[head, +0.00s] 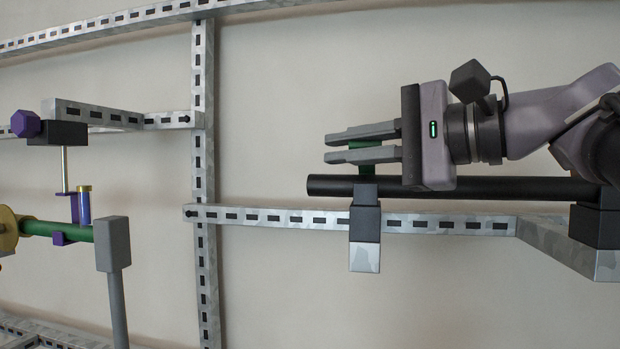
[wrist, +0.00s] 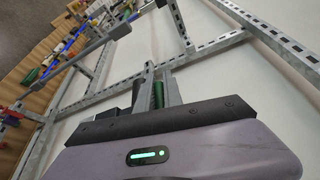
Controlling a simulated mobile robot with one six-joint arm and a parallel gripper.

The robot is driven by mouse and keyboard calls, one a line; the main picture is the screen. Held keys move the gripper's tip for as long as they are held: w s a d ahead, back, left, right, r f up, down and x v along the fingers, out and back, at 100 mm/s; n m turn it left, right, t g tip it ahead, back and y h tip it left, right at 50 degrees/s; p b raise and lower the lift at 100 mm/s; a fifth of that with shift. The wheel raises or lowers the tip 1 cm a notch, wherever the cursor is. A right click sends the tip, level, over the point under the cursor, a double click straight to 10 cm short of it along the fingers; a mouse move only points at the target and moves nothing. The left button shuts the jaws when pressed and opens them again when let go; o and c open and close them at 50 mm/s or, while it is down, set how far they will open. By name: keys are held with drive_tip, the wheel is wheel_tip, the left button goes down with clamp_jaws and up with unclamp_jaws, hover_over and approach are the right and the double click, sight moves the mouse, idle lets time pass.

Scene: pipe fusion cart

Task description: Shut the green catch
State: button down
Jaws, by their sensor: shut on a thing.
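Green shows between the fingers and a little below the lower one; the fingers hide the rest. Whether the catch is fully down on the support cannot be told. In the wrist view the catch (wrist: 158,94) is a green strip between the fingers.
The pipe runs along a slotted metal rail (head: 300,217) to a second black support (head: 597,222) at right. A slotted upright (head: 204,150) stands left of the pipe's end. Further left are a green pipe (head: 50,229), a purple knob (head: 26,124) and a grey post (head: 112,244).

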drive_tip(key=f+n+b, duration=0.1)
drive_tip(key=b, duration=0.1)
drive_tip(key=s+f+n+y+b, duration=0.1)
drive_tip(key=n+b, duration=0.1)
drive_tip(key=b, duration=0.1)
drive_tip(key=f+n+t+b, duration=0.1)
drive_tip(key=b, duration=0.2)
drive_tip(key=shift+s+a+n, duration=0.15)
drive_tip(key=shift+a+n, duration=0.15)
drive_tip(key=shift+y, duration=0.3)
drive_tip(key=shift+r, duration=0.1)
drive_tip(key=c, duration=1.8)
unclamp_jaws()
drive_tip(key=o, duration=0.3)
drive_tip(key=shift+a, duration=0.15)
drive_tip(key=b+v, duration=0.1)
drive_tip(key=v, duration=1.6)
drive_tip(key=shift+b, duration=0.4)
